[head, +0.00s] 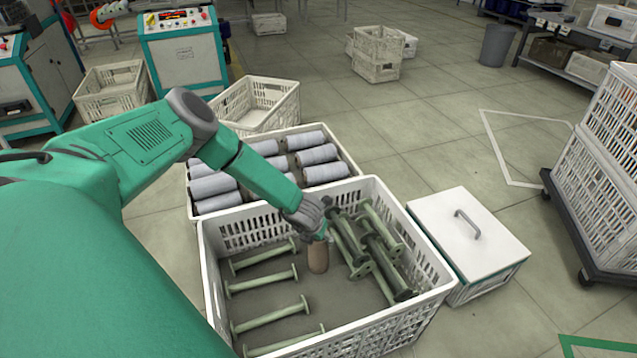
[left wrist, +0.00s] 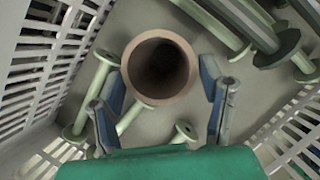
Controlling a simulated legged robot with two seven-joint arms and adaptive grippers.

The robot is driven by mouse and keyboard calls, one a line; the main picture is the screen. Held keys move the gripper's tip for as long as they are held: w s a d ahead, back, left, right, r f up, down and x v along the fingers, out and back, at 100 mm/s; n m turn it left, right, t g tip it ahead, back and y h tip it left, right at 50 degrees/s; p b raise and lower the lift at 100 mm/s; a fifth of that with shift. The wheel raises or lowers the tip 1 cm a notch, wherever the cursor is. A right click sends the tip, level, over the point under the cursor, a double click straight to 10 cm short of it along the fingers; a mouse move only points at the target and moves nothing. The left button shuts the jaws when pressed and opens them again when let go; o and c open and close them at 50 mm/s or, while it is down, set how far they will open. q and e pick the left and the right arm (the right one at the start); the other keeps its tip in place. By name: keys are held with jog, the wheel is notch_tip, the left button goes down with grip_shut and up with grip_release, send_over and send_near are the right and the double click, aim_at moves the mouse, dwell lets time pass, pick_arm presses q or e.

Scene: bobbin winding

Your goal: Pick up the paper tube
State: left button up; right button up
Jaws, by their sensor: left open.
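The brown paper tube (head: 318,257) stands upright on the floor of a white crate (head: 212,262), among green bobbins. In the left wrist view I look down into the hollow top of the paper tube (left wrist: 160,68). My left gripper (head: 322,232) is over the tube's upper end, inside the crate. In the left wrist view the two blue-grey fingers of the left gripper (left wrist: 163,92) are apart, one on each side of the tube. I cannot tell whether they touch it. My right gripper is not in view.
Several green bobbins (head: 264,281) lie left of the tube, and more are piled close on its right (head: 385,255). A crate of grey wound spools (head: 318,154) stands behind. A white lidded box (head: 470,240) sits to the right. Crate walls surround the gripper.

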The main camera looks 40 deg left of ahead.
pick_arm(q)
jog(key=b+x, duration=0.1)
jog(key=x, duration=0.2)
jog(key=shift+d+r, duration=0.1)
jog(key=c, duration=1)
jog(key=shift+c, duration=0.9)
